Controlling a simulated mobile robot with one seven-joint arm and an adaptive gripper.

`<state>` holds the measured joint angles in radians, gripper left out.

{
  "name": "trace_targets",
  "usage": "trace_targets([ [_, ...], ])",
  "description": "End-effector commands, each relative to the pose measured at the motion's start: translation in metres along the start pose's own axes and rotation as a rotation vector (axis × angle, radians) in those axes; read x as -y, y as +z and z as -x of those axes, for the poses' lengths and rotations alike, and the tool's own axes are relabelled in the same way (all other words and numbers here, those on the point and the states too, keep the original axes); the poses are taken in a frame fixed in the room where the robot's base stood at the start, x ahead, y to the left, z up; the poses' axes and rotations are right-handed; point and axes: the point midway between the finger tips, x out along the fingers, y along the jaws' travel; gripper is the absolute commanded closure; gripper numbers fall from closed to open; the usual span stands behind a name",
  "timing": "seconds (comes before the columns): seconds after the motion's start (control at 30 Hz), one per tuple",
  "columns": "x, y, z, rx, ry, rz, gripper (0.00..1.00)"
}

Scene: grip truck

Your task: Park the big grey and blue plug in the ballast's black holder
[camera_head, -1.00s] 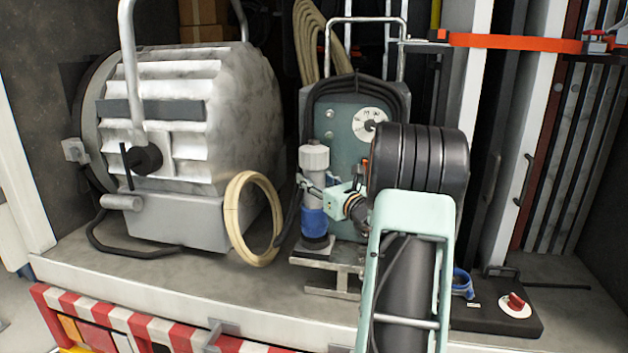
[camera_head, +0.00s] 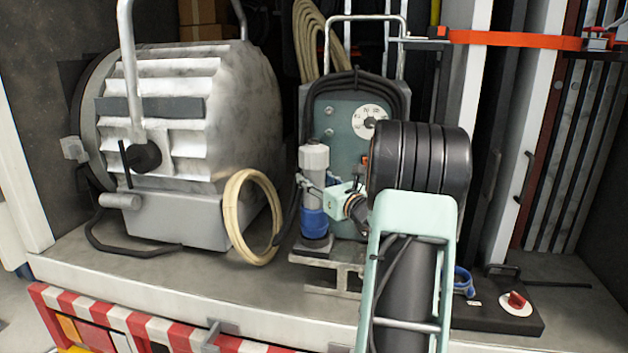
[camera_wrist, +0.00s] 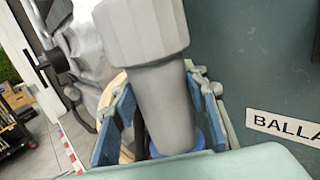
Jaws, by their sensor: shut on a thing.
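The big grey and blue plug (camera_head: 314,176) stands upright in front of the left side of the teal ballast (camera_head: 342,130), grey above and blue below. My gripper (camera_head: 318,189) is shut around its grey body. In the wrist view, the plug (camera_wrist: 165,105) rises between the two blue finger pads of my gripper (camera_wrist: 163,118), beside the ballast's label (camera_wrist: 285,128). A dark part shows at the plug's lower end, low by the ballast's foot. I cannot tell whether it is the black holder or the plug's own end, nor whether the plug is seated.
A big grey lamp (camera_head: 175,130) stands left, with a cream cable coil (camera_head: 250,215) between it and the ballast. A black box with a red knob (camera_head: 516,300) and a blue ring (camera_head: 463,281) lie at the right. An orange strap (camera_head: 515,40) crosses behind. The deck's front is fairly clear.

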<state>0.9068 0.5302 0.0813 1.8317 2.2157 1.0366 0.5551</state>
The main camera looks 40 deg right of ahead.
Motion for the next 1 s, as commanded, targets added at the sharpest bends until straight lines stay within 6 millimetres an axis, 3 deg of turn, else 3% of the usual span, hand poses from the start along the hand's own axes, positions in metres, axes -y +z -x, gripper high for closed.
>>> trace_targets([
  [1.0, -0.0008, -0.0053, -0.0004, 0.005, 0.001, 0.002, 1.00],
])
